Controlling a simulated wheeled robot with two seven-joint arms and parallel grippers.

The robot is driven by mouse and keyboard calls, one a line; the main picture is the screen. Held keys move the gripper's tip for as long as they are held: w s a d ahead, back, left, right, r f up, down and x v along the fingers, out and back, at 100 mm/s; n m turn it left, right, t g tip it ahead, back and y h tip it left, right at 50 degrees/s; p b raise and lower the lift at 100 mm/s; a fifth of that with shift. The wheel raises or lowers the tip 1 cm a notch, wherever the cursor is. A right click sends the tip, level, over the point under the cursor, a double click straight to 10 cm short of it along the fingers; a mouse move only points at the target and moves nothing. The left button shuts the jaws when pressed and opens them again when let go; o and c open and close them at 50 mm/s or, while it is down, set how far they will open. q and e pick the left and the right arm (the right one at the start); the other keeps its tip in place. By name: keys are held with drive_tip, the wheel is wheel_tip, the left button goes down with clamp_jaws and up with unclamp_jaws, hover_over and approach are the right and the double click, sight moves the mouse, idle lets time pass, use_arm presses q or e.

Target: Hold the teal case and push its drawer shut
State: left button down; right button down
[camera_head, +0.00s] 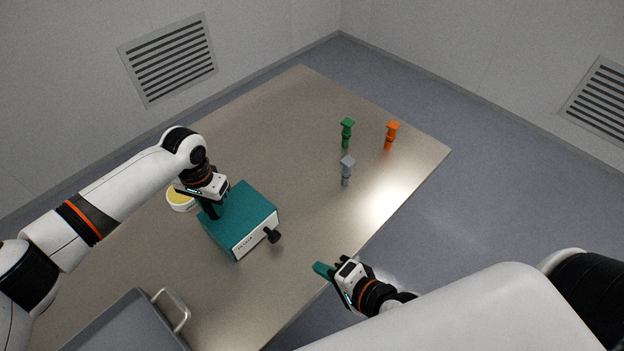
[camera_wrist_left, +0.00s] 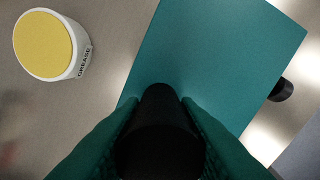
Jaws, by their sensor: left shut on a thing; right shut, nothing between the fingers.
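The teal case (camera_head: 238,213) stands on the table, with a pale labelled front (camera_head: 255,238) that carries a black knob (camera_head: 272,236). The drawer front looks flush with the case; no gap shows, though a small one could not be made out. In the left wrist view the case's teal top (camera_wrist_left: 215,70) fills the middle and the knob (camera_wrist_left: 281,90) sticks out past its edge. My left gripper (camera_head: 211,210) is shut on a black handle (camera_wrist_left: 160,130) at the case's back end. My right gripper (camera_head: 323,270) is shut and empty, apart from the knob, near the table's front edge.
A white grease tub (camera_head: 181,202) with a yellow top stands behind the case. A grey tray (camera_head: 125,325) with a metal handle is at the near left. Green (camera_head: 346,133), orange (camera_head: 391,135) and grey (camera_head: 346,170) pieces stand at the far right. The table's middle is clear.

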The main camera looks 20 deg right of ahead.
use_arm(q)
drive_tip(key=c, duration=1)
unclamp_jaws()
drive_tip(key=shift+a, duration=0.1)
wheel_tip(320, 180, up, 12)
drive_tip(key=shift+w, duration=0.1)
